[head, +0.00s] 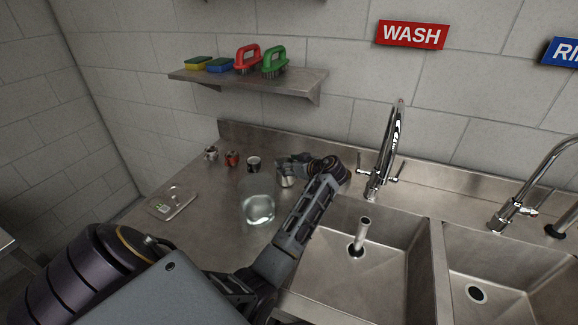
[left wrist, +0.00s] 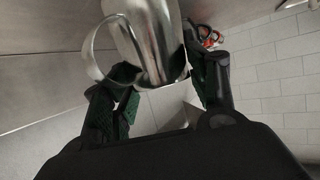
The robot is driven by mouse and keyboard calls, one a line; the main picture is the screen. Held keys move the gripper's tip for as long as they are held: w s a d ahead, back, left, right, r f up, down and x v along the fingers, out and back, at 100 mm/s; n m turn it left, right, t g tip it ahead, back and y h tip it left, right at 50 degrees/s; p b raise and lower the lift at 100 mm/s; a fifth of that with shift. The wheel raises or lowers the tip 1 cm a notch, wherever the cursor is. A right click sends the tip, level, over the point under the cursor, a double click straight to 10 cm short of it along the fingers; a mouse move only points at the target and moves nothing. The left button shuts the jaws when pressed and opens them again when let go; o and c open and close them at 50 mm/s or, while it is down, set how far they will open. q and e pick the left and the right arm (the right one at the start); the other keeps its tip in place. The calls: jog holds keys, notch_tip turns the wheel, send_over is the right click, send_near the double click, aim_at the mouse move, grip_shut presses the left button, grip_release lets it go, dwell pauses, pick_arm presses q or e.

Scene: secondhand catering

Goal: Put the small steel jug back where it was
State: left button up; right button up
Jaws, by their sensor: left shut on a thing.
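The small steel jug (head: 287,181) is at the back of the steel counter, left of the sink. My left gripper (head: 293,166) is shut on it and partly covers it in the head view. In the left wrist view the steel jug (left wrist: 150,45) sits between the two dark fingers of my left gripper (left wrist: 165,82), its loop handle toward the left. I cannot tell whether its base touches the counter. My right gripper is not in view.
Three small mugs, a grey one (head: 211,153), a red one (head: 232,158) and a dark one (head: 253,163), stand left of the jug. A clear glass vessel (head: 258,209) stands in front. A small steel tray (head: 164,209) lies at left. The sink (head: 350,262) is at right.

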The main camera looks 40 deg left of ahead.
pick_arm(q)
jog(key=shift+f, duration=0.25)
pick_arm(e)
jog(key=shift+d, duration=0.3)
pick_arm(q)
jog(key=shift+f, duration=0.1)
jog(key=o, duration=1.3)
jog(key=shift+o, duration=0.5)
jog(key=shift+d+r, duration=0.25)
jog(key=shift+d, duration=0.2)
jog(key=b+v, duration=0.1)
jog(key=v, duration=0.5)
jog(key=shift+d+r, duration=0.2)
jog(key=shift+d, duration=0.05)
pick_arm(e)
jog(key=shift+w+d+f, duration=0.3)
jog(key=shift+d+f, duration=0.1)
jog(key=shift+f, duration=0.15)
